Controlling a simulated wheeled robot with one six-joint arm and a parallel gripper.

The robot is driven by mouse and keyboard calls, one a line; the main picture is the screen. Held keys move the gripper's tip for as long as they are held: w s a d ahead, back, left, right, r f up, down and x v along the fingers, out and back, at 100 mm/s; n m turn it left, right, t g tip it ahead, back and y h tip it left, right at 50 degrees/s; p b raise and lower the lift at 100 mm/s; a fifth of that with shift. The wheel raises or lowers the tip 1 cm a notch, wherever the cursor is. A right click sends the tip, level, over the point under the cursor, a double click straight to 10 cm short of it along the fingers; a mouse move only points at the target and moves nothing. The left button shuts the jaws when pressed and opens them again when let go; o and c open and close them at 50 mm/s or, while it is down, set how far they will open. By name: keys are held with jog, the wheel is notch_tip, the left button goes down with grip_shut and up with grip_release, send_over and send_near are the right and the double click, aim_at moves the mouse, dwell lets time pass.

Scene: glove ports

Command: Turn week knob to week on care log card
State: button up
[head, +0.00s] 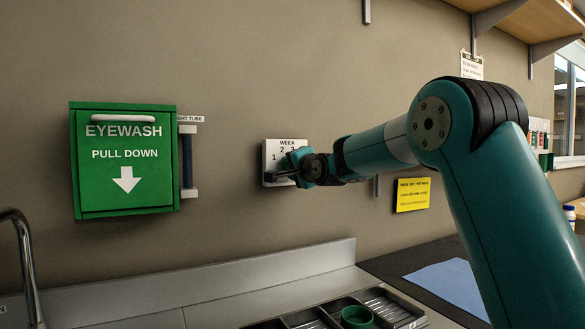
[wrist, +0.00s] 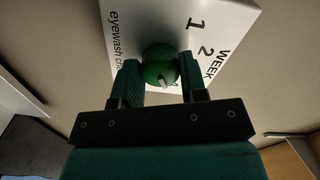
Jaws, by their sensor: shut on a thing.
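The week dial is a white plate (head: 270,150) on the wall, marked WEEK with numbers. In the wrist view the plate (wrist: 203,18) shows 1 and 2 and part of an eyewash label; other numbers are covered. A round green knob (wrist: 157,55) sits on it with a small pale mark on its side toward my gripper. My gripper (wrist: 160,70) is shut on the knob, one finger on each side. In the head view my gripper (head: 288,175) hides the knob. A white card (head: 472,66) hangs at upper right; its small text is unreadable, so I cannot tell whether it is the care log card.
A green eyewash box (head: 125,190) and a tube (head: 187,160) are on the wall to the left. A yellow note (head: 412,194) is right of the dial. Below are a counter with a tray (head: 300,318), a green cup (head: 357,317) and a blue mat (head: 450,283).

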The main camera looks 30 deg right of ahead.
jog(key=o, duration=0.9)
jog(key=shift+s, duration=0.1)
jog(key=s+b, duration=0.4)
jog(key=s, duration=1.3)
jog(key=shift+s+r, duration=0.15)
jog(key=shift+r, duration=0.05)
